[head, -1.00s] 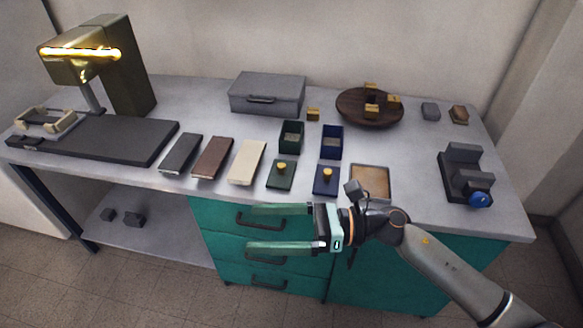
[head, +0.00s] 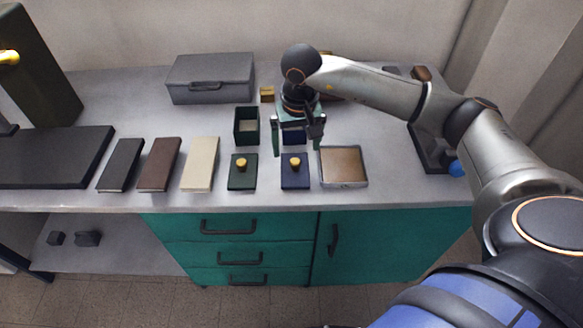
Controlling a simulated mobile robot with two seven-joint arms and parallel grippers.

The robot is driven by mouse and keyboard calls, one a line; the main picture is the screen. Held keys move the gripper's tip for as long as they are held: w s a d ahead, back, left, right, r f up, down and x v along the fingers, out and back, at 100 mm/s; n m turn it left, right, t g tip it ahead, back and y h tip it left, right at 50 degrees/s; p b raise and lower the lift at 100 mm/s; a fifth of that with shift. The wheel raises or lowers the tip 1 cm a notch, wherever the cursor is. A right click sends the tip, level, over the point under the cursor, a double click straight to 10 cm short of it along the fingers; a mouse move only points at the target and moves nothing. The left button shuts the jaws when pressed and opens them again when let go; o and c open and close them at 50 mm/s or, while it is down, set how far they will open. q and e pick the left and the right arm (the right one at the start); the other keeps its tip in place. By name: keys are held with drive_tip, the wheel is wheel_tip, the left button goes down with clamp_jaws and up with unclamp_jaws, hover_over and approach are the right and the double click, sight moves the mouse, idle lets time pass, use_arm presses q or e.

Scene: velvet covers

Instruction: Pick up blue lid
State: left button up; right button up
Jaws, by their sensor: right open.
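The blue lid (head: 295,177) is a flat dark blue square with a gold knob on top. It lies on the table in front of the blue box (head: 293,137), which is partly hidden by my gripper. My right gripper (head: 297,150) points down over the table, with its fingers spread and nothing between them. In the picture it is just above and behind the lid's knob; its exact height is hard to tell. My left gripper is not in view.
A green lid (head: 243,178) with a gold knob lies left of the blue lid, and a tan-filled tray (head: 343,167) lies to its right. A green box (head: 246,125) stands behind. Cream (head: 200,164), brown (head: 159,164) and dark (head: 121,165) slabs lie further left.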

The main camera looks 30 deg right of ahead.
sight(295, 161)
drive_tip(key=f, duration=0.5)
drive_tip(key=w+f, duration=0.1)
drive_tip(key=f, duration=0.2)
drive_tip(key=shift+d+f+p, duration=0.1)
drive_tip(key=shift+d+p, duration=0.1)
drive_tip(key=shift+p, duration=0.2)
drive_tip(key=c, duration=1)
drive_tip(key=shift+w, duration=0.1)
